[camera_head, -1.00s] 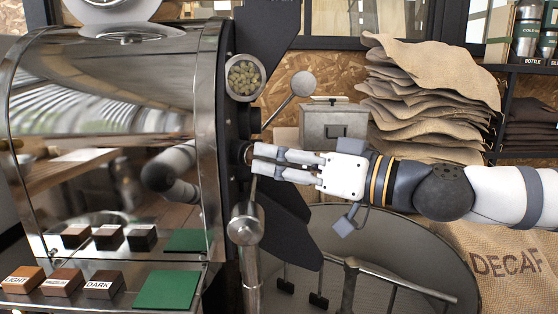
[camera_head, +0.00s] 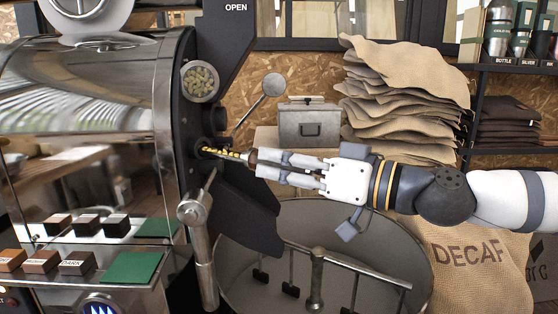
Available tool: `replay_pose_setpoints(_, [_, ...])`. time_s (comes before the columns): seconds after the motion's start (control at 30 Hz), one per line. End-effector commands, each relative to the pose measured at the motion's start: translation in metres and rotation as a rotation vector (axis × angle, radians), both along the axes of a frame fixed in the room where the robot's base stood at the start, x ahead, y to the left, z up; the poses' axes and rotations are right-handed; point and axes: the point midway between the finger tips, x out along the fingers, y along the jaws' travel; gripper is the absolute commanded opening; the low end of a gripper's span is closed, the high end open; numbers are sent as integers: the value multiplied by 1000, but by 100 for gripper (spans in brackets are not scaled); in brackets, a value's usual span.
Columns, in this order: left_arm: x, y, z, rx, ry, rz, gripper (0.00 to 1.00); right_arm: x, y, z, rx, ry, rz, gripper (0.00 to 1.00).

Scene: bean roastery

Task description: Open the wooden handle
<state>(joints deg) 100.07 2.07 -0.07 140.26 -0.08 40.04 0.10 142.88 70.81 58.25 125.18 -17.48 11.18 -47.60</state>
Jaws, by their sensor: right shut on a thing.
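My right gripper (camera_head: 259,163) comes in from the right, shut on the wooden handle (camera_head: 251,155) of a sampling rod at the roaster's (camera_head: 85,95) front face. Only the tip of the handle shows; the fingers hide the rest. The rod (camera_head: 226,152) is partly drawn out of its round port and carries yellowish beans. It still reaches into the port. My left gripper is not in view.
A round sight glass (camera_head: 200,81) with pale beans sits above the port. A ball-ended lever (camera_head: 273,84) is close above my gripper, and a metal lever (camera_head: 195,208) hangs below left. The cooling tray (camera_head: 395,240) lies beneath my arm. Sacks (camera_head: 405,95) are stacked behind.

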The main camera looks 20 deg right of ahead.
Motion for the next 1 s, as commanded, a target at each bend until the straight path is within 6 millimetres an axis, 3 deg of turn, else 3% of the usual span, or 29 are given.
replay_pose_setpoints(0.33, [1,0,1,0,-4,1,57,-2,-1,-1,0,2,2,0])
replay_pose_setpoints(0.37, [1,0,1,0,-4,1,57,-2,-1,-1,0,2,2,28])
replay_pose_setpoints(0.43, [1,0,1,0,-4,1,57,-2,-1,-1,0,2,2,44])
replay_pose_setpoints(0.47, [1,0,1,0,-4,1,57,-2,-1,-1,0,2,2,46])
replay_pose_setpoints(1.0, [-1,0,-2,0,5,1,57,3,2,-2,0,3,1,46])
